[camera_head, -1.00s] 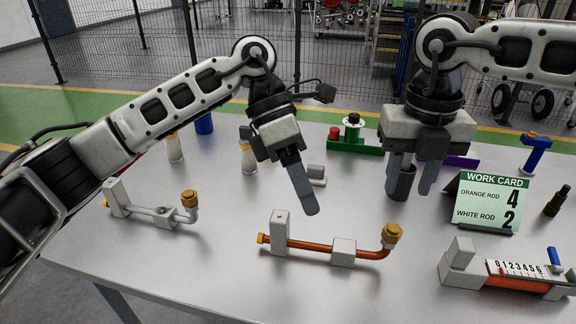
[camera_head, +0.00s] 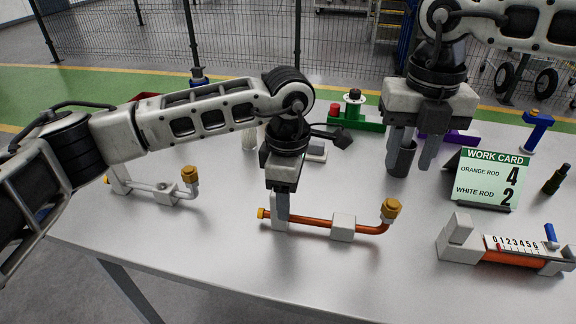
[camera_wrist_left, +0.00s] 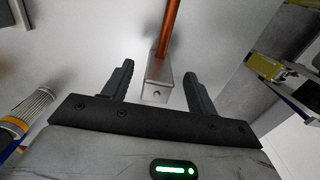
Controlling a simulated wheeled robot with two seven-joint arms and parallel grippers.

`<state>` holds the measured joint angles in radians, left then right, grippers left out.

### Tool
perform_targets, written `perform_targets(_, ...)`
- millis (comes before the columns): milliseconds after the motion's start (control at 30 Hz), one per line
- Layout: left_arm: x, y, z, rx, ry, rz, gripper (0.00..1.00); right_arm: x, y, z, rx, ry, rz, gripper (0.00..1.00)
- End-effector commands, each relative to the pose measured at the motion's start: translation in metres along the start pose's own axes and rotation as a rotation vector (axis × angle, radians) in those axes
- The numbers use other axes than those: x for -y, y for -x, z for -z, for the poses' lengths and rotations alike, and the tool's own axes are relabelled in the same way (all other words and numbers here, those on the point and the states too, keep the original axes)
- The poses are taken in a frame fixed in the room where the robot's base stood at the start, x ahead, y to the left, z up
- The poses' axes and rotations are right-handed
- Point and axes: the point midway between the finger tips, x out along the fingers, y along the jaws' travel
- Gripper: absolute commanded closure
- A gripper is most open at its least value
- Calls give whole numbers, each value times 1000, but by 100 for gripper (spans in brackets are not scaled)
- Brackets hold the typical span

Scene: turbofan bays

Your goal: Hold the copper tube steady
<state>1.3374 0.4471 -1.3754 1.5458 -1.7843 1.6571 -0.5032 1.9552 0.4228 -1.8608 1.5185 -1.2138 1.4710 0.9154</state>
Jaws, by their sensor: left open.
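The copper tube (camera_head: 310,219) lies across two grey blocks on the table, its right end bent up to a brass nut (camera_head: 391,208). Its left block (camera_head: 281,212) stands directly below my left gripper (camera_head: 281,196). In the left wrist view, my left gripper (camera_wrist_left: 155,75) is open, with one finger on each side of the block (camera_wrist_left: 157,88). Gaps show at both sides. The copper tube (camera_wrist_left: 169,27) runs away beyond it. My right gripper (camera_head: 411,158) has its fingers apart over the table. A dark cup (camera_head: 402,159) shows by its left finger; I cannot tell whether they touch.
A paler tube fixture (camera_head: 150,187) sits to the left. A work card (camera_head: 488,180) and a scaled fixture (camera_head: 500,252) stand right. A green block (camera_head: 357,121) is behind. A filter-like cylinder (camera_wrist_left: 28,112) lies near the left finger. The front table is clear.

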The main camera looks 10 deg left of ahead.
Motion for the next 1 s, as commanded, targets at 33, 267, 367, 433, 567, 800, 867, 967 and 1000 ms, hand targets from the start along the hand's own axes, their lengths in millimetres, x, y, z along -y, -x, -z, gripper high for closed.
perform_targets(33, 0, -10, 0, -1, 1, 3, 42, 0, 0, 0, 0, 0, 0, 64)
perform_targets(267, 0, -42, 0, 0, 2, 2, 42, 0, 0, 0, 0, 0, 0, 64)
perform_targets(367, 0, -48, 0, 1, 2, 0, 42, 0, 0, 0, 0, 0, 0, 64)
perform_targets(433, 0, -50, 0, 1, 1, 0, 42, 0, 0, 0, 0, 0, 0, 64)
perform_targets(567, 0, -52, 0, 1, 1, 0, 42, 0, 0, 0, 0, 0, 0, 64)
perform_targets(800, 0, -51, 0, 1, 1, 0, 67, 0, 0, 0, 0, 0, 0, 64)
perform_targets(867, 0, -51, 0, 1, 1, 0, 84, 0, 0, 0, 0, 0, 0, 64)
perform_targets(967, 0, -51, 0, 1, 1, 0, 100, 0, 0, 0, 0, 0, 0, 61)
perform_targets(1000, 0, -51, 0, 1, 1, 0, 100, 0, 0, 0, 0, 0, 0, 51)
